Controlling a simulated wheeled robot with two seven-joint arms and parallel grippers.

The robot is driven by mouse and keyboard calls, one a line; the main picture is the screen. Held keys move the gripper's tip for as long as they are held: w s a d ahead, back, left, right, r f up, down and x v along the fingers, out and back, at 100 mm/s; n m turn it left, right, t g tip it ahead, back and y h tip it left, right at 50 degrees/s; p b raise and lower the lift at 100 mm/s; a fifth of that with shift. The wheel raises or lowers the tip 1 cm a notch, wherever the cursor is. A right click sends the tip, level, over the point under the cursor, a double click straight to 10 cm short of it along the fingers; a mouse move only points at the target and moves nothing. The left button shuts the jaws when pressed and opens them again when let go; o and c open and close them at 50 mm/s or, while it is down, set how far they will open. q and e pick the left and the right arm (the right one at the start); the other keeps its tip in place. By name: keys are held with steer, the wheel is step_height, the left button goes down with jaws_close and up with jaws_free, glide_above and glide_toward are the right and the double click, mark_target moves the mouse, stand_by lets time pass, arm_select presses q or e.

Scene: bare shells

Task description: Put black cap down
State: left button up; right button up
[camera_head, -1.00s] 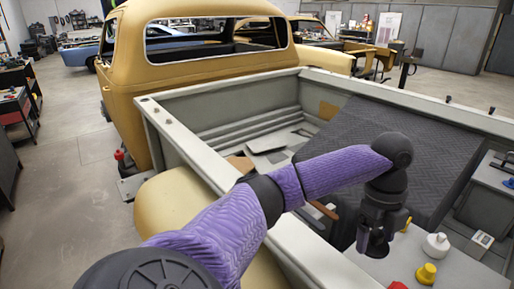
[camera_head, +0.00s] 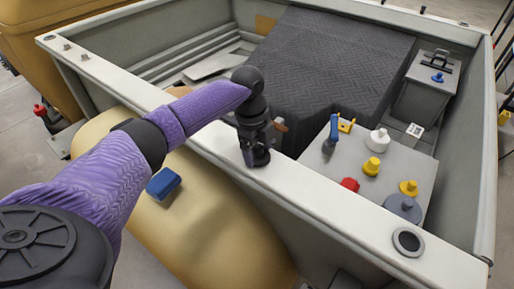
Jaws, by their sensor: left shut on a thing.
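My left gripper (camera_head: 253,143) comes in from the left on its purple-sleeved arm and points down at the truck bed's near side rail (camera_head: 325,207). It is shut on the black cap (camera_head: 258,158), a dark round piece at its fingertips. The cap is at the rail's top; I cannot tell whether it touches it. The fingers are dark against the dark cap and hard to separate. My right gripper is out of view.
A grey box top (camera_head: 375,155) in the bed holds a white cap (camera_head: 378,140), yellow caps (camera_head: 371,166), a red cap (camera_head: 350,184) and a blue-handled tool (camera_head: 332,133). A blue block (camera_head: 163,184) lies on the yellow fender (camera_head: 215,225).

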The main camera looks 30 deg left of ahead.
arm_select(q)
steer(key=shift+f, duration=0.15)
steer(key=o, duration=1)
step_height(320, 180, up, 12)
steer(key=a, duration=0.1)
steer(key=shift+a, duration=0.4)
